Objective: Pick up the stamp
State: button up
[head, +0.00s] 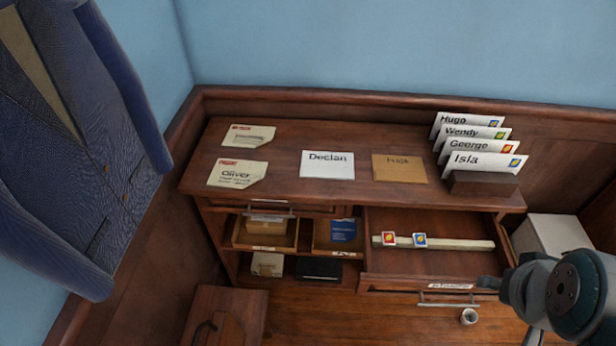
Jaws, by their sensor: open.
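Two small square stamps sit on a pale strip (465,244) inside the open drawer (450,262). The left one is a red stamp (389,239) with a yellow mark. The right one is a blue stamp (420,240) with a yellow mark. My gripper (487,283) shows only partly at the lower right, near the drawer's front right corner. It is open, to the right of and nearer than the stamps, and apart from them. The wrist hides part of its shape.
Envelopes lie on the desktop: a white Declan one (327,165), a brown one (399,168) and an Oliver one (238,174). A holder (484,184) keeps several named envelopes upright at right. A blue jacket (75,150) hangs left.

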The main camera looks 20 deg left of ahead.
aim_at(420, 240)
jog(key=k, duration=0.45)
jog(key=k+u, duration=0.4)
jog(key=k+j+u, duration=0.25)
jog(key=k+u, duration=0.15)
jog(key=i+l+u, duration=0.25)
jog(key=l+u, duration=0.3)
jog(key=l, duration=0.15)
jog(key=i+l+u, duration=0.1)
jog(key=l+u, duration=0.15)
jog(key=l, duration=0.15)
jog(key=z, duration=1.15)
